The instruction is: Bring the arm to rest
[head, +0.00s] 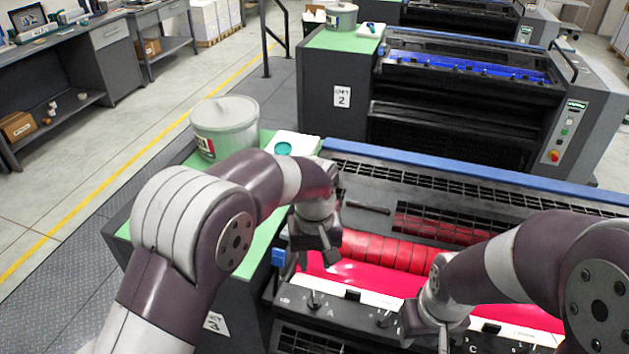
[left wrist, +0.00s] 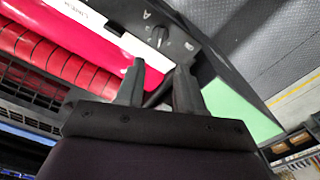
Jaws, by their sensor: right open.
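My left arm reaches in from the left in the head view. Its gripper (head: 326,258) hangs over the left end of the near press's red ink unit (head: 365,275). In the left wrist view the two fingers of my left gripper (left wrist: 160,72) stand apart with nothing between them. Behind them are the red tray (left wrist: 100,40) and a dark panel with a knob (left wrist: 160,37). My right arm comes in from the right. Its gripper (head: 442,335) is low over the front panel, open, with its fingertips partly cut off by the frame's bottom edge.
A grey ink can (head: 225,125) and a white pad with a teal lid (head: 284,149) stand on the green side top, close behind my left arm. Unit 2 with blue ink (head: 470,68) stands behind. A workbench (head: 60,45) is at the far left, with open floor before it.

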